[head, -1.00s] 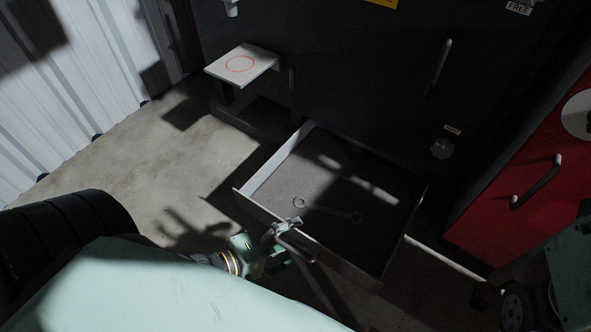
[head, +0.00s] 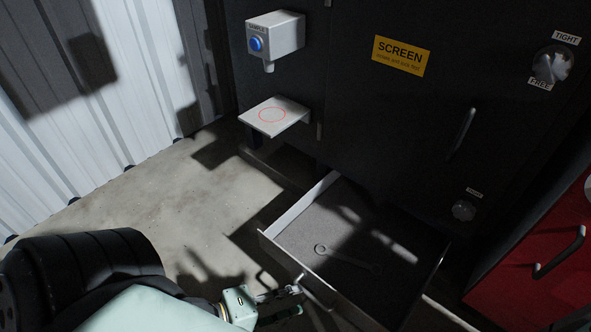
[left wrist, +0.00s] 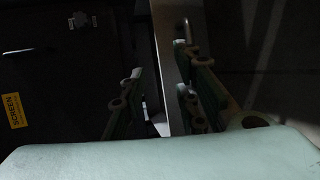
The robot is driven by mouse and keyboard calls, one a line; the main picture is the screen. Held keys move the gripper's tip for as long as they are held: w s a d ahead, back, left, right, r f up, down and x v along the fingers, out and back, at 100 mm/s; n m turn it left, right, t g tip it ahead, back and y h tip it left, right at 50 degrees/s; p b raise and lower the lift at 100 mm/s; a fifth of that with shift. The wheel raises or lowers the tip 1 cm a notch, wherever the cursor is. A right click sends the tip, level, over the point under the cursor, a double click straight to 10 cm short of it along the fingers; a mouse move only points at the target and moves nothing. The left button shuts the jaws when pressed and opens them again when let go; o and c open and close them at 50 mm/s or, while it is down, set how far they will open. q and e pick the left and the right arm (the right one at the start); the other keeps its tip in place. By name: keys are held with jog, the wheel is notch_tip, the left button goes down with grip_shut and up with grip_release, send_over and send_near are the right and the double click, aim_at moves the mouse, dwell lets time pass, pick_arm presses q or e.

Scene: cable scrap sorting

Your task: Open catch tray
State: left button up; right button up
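The catch tray (head: 278,252) is a grey drawer pulled out from the dark cabinet, low in the head view. A wrench (head: 348,259) lies on its floor. Its bar handle (head: 318,292) is on the front face. My left gripper (head: 291,291) is beside the left end of this handle, close to the front face. In the left wrist view its two fingers (left wrist: 160,105) stand apart, with the pale tray edge (left wrist: 165,60) showing between and beyond them. The gripper looks open and empty; whether a finger touches the handle is unclear. My right gripper is out of view.
Above the tray are a small shelf with a red circle (head: 291,119), a box with a blue button (head: 279,36), a yellow SCREEN sign (head: 401,56) and knobs (head: 553,64). A red cabinet (head: 535,285) stands at right. Bare floor (head: 150,200) lies left.

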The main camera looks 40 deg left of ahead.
pick_arm(q)
jog(key=shift+f+p+v, duration=0.1)
jog(key=shift+p+v, duration=0.15)
jog(key=shift+v, duration=0.6)
jog(key=shift+f+p+v, duration=0.15)
jog(key=shift+p+v, duration=0.1)
jog(key=shift+v, duration=0.65)
jog(key=shift+s, duration=0.1)
